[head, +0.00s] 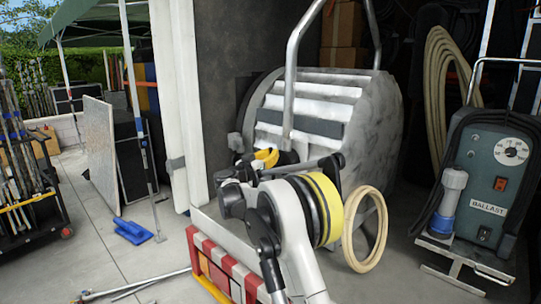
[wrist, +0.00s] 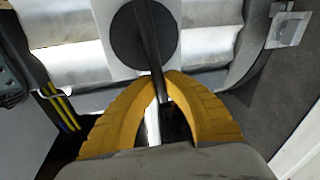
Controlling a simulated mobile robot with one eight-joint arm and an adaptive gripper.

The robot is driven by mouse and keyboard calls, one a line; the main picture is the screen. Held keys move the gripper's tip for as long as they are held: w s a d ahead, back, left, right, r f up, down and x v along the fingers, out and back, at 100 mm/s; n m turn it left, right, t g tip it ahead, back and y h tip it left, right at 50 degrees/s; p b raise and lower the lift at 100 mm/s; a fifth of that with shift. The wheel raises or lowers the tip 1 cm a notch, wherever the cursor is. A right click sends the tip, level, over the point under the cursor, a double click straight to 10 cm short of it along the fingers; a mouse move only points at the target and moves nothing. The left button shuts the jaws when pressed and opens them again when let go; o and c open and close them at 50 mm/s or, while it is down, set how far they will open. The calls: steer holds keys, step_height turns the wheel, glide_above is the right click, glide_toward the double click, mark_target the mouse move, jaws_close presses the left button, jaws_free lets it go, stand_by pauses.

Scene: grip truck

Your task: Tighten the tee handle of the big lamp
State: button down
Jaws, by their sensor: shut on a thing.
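The big lamp (head: 372,112) is a large grey drum with pale ribbed slats, standing in front of me inside the truck opening. Its ribbed housing (wrist: 212,40) fills the top of the wrist view. The tee handle (wrist: 150,40) shows there as a dark bar across a round black disc. My gripper (wrist: 164,82) has its yellow fingers closed around the lower end of this bar. In the head view my gripper (head: 266,158) is at the lamp's lower front. My arm hides part of the lamp there, and the grip itself is too small to make out.
A ballast box (head: 490,180) with a dial stands at the right. A cable coil (head: 366,228) leans by the lamp. A red-and-white striped crate (head: 215,262) is low in front. A steel yoke tube (head: 293,75) rises over the lamp.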

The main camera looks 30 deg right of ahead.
stand_by(0.4)
steer(key=c, duration=1.4)
jaws_free()
steer(key=shift+c, duration=0.2)
steer(key=r+v, duration=0.1)
steer(key=v, duration=1.1)
steer(key=shift+f, duration=0.5)
steer(key=s+f+n+g+y+b, duration=0.1)
steer(key=s+f+n+y+b, duration=0.2)
steer(key=s, duration=0.7)
steer(key=s+f+n+g+y+b, duration=0.15)
steer(key=s+y, duration=0.25)
steer(key=s, duration=0.6)
steer(key=s+a+f+n+y+b, duration=0.1)
steer(key=s+a+f+n+y, duration=0.1)
steer(key=s+a+f, duration=0.3)
steer(key=s+a+f+n+y+b, duration=0.1)
steer(key=s+a+f+y, duration=0.3)
steer(key=s, duration=0.6)
steer(key=s+a+f+n+y+b, duration=0.1)
steer(key=s+a+f+n+y, duration=0.2)
steer(key=s+a+f, duration=0.2)
steer(key=s+f, duration=0.1)
steer(key=s, duration=0.2)
steer(key=shift+a, duration=0.4)
